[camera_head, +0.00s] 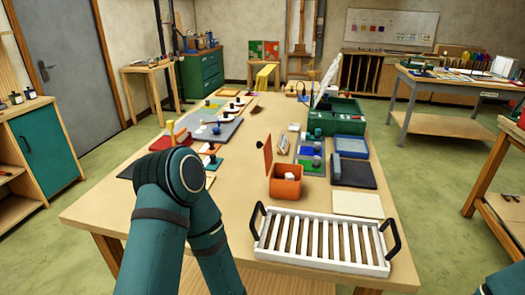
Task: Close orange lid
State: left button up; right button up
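A small orange box (286,188) stands on the long wooden table, right of my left arm. Its orange lid (267,152) is open and stands upright at the left side of the box. A small whitish item (290,177) shows inside the box. My teal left arm rises from the bottom edge and bends down again left of the box. Its gripper is not in view. Only a bit of my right arm shows in the bottom right corner, and its gripper is not in view.
A white slatted tray (322,240) with black handles lies in front of the box. A cream board (357,204), a dark pad (352,173) and a green case (336,122) lie to the right and behind. Bare tabletop (240,185) shows left of the box.

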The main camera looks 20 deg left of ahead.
aim_at(267, 147)
jog(key=j+z, duration=0.1)
jog(key=j, duration=0.8)
jog(key=j+z, duration=0.15)
jog(key=j, duration=0.8)
jog(key=k, duration=0.05)
